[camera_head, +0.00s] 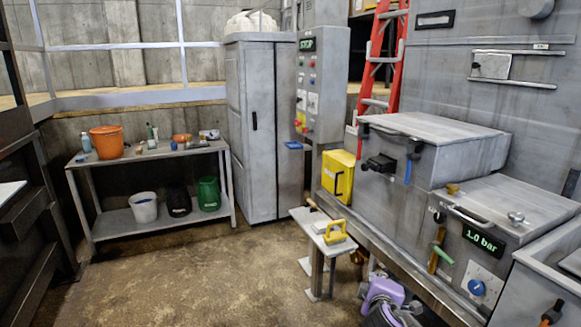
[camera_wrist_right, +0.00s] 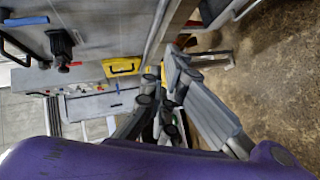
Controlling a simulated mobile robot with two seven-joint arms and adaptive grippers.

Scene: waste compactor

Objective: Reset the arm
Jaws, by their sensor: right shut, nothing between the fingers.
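My right gripper (camera_head: 376,268) is low at the lower right in the head view, beside my purple wrist and below the front edge of the machine bench. It is small and partly hidden there. In the right wrist view the gripper (camera_wrist_right: 166,92) shows dark jointed fingers between grey links, shut with nothing held. It touches no object that I can make out. My left arm and gripper are not in view.
The compactor bench (camera_head: 398,262) runs along the right, with a pressure display (camera_head: 483,240) reading 1.0 bar. A small stand (camera_head: 318,232) holds a yellow-handled tool (camera_head: 335,233). A work table (camera_head: 150,153) and grey cabinet (camera_head: 258,130) stand behind. The floor in the middle is clear.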

